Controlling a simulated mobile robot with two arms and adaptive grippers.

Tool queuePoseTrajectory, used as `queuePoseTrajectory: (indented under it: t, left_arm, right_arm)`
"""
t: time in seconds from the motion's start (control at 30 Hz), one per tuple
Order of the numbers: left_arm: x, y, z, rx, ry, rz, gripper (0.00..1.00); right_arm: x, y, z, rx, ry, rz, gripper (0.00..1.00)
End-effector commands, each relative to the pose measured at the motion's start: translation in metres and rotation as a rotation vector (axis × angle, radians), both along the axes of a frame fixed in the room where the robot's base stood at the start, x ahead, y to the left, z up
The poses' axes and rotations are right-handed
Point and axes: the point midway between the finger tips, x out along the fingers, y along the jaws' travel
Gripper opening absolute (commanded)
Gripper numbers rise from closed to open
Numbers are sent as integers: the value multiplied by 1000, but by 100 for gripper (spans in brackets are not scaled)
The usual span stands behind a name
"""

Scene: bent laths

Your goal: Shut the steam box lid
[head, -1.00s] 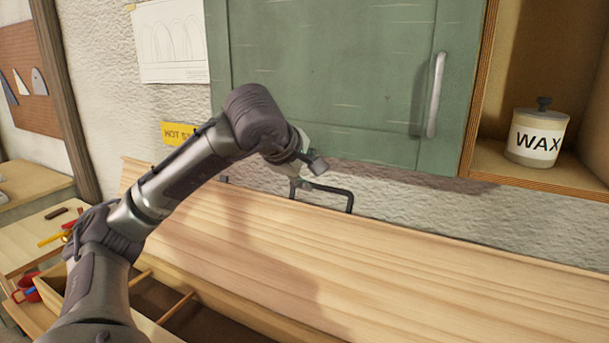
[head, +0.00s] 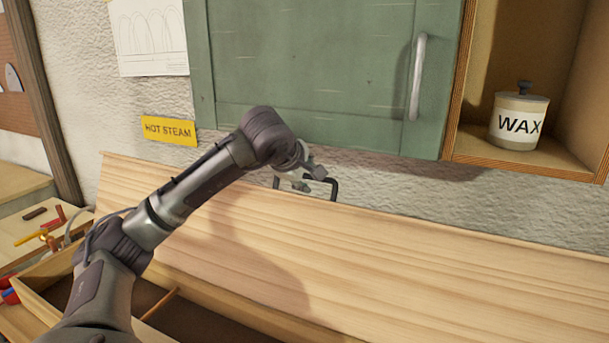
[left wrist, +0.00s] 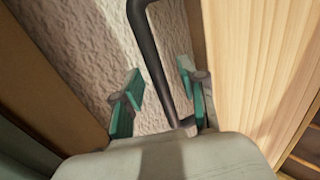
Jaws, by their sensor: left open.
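The steam box lid (head: 390,250) is a long pale wooden board, standing raised and tilted back toward the wall. Its dark bar handle (head: 334,188) sticks up behind the top edge, partly hidden by my left gripper (head: 309,174). In the left wrist view the gripper (left wrist: 158,88) is open, with teal pads. The handle (left wrist: 160,55) runs between the fingers, and I see no closed grip on it. The lid's wood (left wrist: 245,60) shows at right there. The open box (head: 245,308) lies below the lid, dark inside with thin cross slats. My right gripper is out of view.
A green cabinet (head: 310,70) hangs on the rough wall above the lid, close over my gripper. A yellow HOT STEAM sign (head: 169,131) is on the wall. A WAX jar (head: 517,120) stands in the right shelf. Tools lie on a bench (head: 25,235) at left.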

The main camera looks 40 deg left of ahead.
Motion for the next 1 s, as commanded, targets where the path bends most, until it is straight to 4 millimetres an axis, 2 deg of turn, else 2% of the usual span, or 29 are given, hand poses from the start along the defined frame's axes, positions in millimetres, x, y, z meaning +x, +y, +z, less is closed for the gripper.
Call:
queuePoseTrajectory:
  t: [0.13, 0.3, 0.37, 0.4, 0.63, 1.0]
  left_arm:
    - [0, 0, 0, 0, 0, 0, 40]
    - [0, 0, 0, 0, 0, 0, 12]
    - [0, 0, 0, -1, 0, -1, 2]
    - [0, 0, 0, -1, 0, -1, 0]
    - [-7, -2, 4, 1, -4, 0, 0]
    - [-59, -18, 21, 2, -1, 2, 0]
  right_arm:
    - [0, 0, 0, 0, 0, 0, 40]
    - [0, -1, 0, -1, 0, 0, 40]
    - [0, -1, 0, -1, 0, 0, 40]
    - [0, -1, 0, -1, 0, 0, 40]
    - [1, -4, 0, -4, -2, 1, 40]
    - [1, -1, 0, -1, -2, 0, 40]
